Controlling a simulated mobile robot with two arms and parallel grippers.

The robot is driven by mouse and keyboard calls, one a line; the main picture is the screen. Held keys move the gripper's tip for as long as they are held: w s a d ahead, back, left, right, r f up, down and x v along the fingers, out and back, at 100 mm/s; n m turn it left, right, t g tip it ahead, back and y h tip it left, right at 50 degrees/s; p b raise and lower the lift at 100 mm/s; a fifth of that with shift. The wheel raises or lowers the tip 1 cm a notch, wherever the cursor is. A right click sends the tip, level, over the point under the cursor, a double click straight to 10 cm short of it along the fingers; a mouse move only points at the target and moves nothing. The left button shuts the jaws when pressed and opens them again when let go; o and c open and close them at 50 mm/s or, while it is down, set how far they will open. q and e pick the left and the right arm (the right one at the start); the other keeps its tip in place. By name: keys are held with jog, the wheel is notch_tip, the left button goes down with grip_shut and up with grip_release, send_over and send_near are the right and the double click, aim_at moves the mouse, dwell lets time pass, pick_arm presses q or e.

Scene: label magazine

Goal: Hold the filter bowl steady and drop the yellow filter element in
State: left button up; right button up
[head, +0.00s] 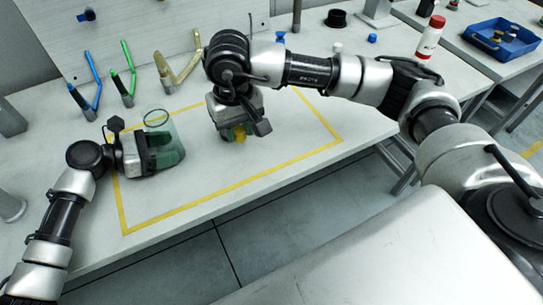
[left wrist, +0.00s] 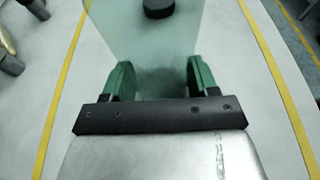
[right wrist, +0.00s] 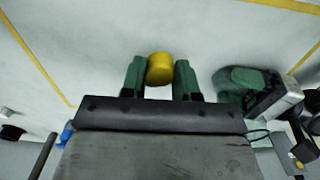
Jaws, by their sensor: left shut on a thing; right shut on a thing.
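The filter bowl (head: 157,122) is a clear greenish cylinder standing upright on the table, inside the left end of the yellow outline. My left gripper (head: 166,156) is shut on it from the left; its green fingers sit on either side of the bowl (left wrist: 158,50) in the left wrist view. The yellow filter element (head: 239,134) is in my right gripper (head: 232,132), to the right of the bowl and apart from it. In the right wrist view the filter element (right wrist: 160,68) sits between the green fingers. Its height above the table is hard to tell.
Blue, green and tan angled holders (head: 127,80) stand along the back of the table. A red-capped white bottle (head: 429,40) and a blue tray (head: 510,50) are at the upper right. The outlined area (head: 290,140) right of my right gripper is clear.

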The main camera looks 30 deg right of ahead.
jog(key=w+a+r, duration=0.4)
jog(key=a+r, duration=0.2)
jog(key=r, duration=0.3)
jog(key=w+a+r, duration=0.5)
jog(key=a+r, duration=0.2)
jog(key=r, duration=0.1)
jog(key=shift+s+d+f, duration=0.1)
jog(key=shift+f, duration=1.25)
jog(key=shift+d+f, duration=0.1)
jog(key=shift+f, duration=1.2)
jog(key=o, duration=1)
jog(key=shift+c, duration=0.2)
notch_tip(320, 180, up, 12)
